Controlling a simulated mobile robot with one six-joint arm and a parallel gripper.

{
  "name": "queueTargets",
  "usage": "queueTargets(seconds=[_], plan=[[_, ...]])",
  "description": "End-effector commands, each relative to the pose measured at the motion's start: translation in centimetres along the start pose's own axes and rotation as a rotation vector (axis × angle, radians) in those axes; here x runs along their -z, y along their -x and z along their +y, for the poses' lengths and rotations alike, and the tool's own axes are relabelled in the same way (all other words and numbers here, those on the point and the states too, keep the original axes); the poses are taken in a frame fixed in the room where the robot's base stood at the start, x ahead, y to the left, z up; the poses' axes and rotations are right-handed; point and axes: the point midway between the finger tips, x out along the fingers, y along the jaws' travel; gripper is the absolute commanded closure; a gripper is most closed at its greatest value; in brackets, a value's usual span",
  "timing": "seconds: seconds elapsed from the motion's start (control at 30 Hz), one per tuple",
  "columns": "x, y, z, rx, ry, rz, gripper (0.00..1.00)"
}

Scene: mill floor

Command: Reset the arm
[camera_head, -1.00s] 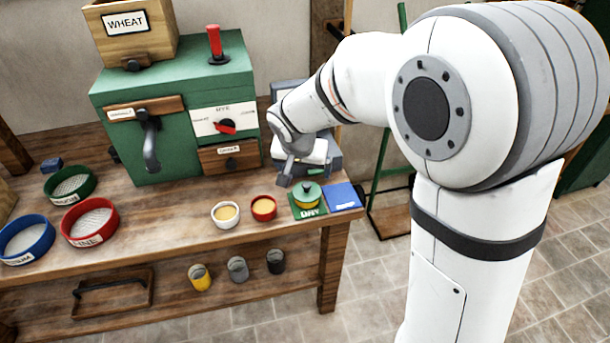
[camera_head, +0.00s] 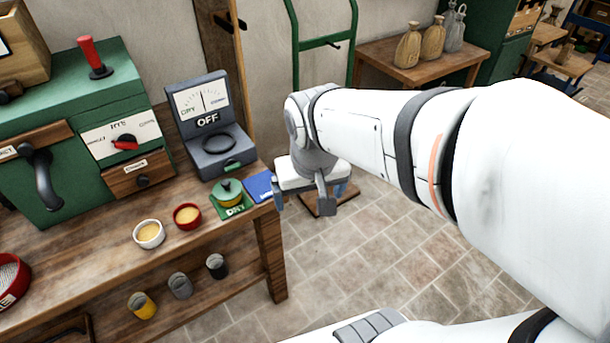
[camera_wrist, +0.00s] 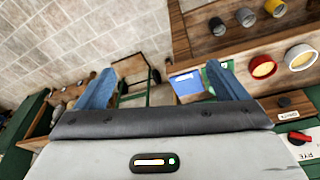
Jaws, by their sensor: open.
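My arm reaches in from the right in the head view. My gripper (camera_head: 308,196) hangs over the floor just past the right end of the workbench (camera_head: 100,257). In the wrist view my gripper's two blue fingers (camera_wrist: 162,88) are spread wide apart with nothing held between them. The blue card (camera_wrist: 186,83) and part of the green mat (camera_wrist: 216,76) on the bench show beyond the fingers there.
A green-lidded pot (camera_head: 229,194) stands on the DRY mat beside the blue card (camera_head: 260,187). A dark meter reading OFF (camera_head: 212,155) stands behind. White (camera_head: 149,234) and red (camera_head: 187,216) bowls sit left. Sacks stand on a back table (camera_head: 413,73).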

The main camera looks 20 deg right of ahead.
Motion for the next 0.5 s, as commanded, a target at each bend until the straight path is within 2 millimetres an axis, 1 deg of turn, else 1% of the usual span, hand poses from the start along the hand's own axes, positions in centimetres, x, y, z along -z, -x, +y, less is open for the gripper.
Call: queueTargets(seconds=[0.03,0.1,0.2,0.5], plan=[[-1.2,0.2,0.6,0.009,0.004,-0.002,0.08],[-2.5,0.2,0.9,0.020,0.020,-0.011,0.08],[-3.3,0.3,1.1,0.029,0.034,-0.015,0.08],[-3.3,0.4,1.1,0.030,0.039,-0.016,0.08]])
